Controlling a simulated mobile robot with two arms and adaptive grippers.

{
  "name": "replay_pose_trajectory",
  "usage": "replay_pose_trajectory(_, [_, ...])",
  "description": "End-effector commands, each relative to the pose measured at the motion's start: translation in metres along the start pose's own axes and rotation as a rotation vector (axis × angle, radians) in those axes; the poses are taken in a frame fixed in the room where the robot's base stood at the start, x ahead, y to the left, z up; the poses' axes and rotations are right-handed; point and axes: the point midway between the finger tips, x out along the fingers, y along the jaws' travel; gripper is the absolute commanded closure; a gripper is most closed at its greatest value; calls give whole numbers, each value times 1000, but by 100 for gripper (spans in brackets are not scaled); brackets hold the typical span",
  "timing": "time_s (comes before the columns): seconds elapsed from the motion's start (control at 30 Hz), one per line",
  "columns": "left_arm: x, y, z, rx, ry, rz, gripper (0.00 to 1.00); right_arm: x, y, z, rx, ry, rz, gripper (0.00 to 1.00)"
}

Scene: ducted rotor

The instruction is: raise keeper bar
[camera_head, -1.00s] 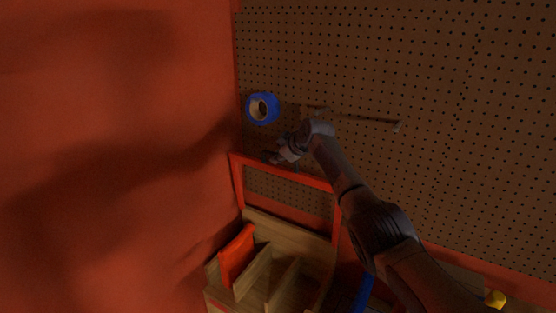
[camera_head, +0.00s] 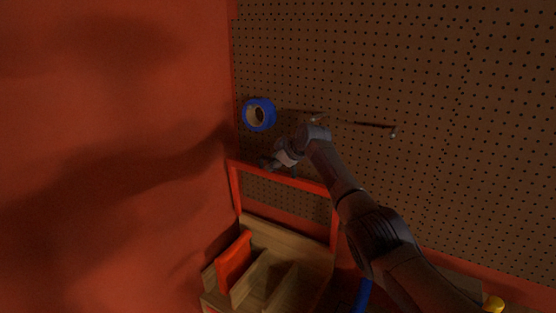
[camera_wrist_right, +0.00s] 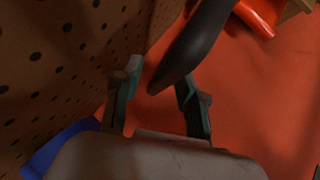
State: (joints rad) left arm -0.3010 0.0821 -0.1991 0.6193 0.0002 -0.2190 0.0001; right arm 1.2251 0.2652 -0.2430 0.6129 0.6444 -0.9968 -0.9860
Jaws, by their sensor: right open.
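A red-orange bar (camera_head: 305,184), which I take to be the keeper bar, runs across the top of an upright frame in front of the pegboard, above a wooden rack (camera_head: 322,265). My right gripper (camera_head: 266,164) is at the bar's left part in the head view; contact cannot be told. In the wrist view the right gripper (camera_wrist_right: 152,92) is open, its two fingers apart. A dark, round-ended shape (camera_wrist_right: 197,42) reaches toward the gap between them; I cannot tell what it is. My left gripper is not in view.
A blue tape roll (camera_head: 259,115) hangs on the pegboard (camera_head: 430,60) above the gripper. A thin rod (camera_head: 360,124) sticks out to its right. A red-orange flat piece (camera_head: 234,262) stands in the rack. A red wall (camera_head: 100,120) closes the left side.

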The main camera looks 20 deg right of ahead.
Motion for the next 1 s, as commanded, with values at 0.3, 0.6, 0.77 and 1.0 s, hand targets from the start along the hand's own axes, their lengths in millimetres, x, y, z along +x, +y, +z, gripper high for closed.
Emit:
replay_pose_trajectory(0.3, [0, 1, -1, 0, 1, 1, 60, -27, 1, 1, -3, 0, 4, 59])
replay_pose_trajectory(0.6, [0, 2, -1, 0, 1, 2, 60, -85, 1, 0, -2, 1, 5, 59])
replay_pose_trajectory(0.77, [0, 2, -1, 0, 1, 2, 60, -108, 0, 0, -1, 1, 3, 59])
replay_pose_trajectory(1.0, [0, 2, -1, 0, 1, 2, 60, -120, 0, 0, 0, 0, 1, 59])
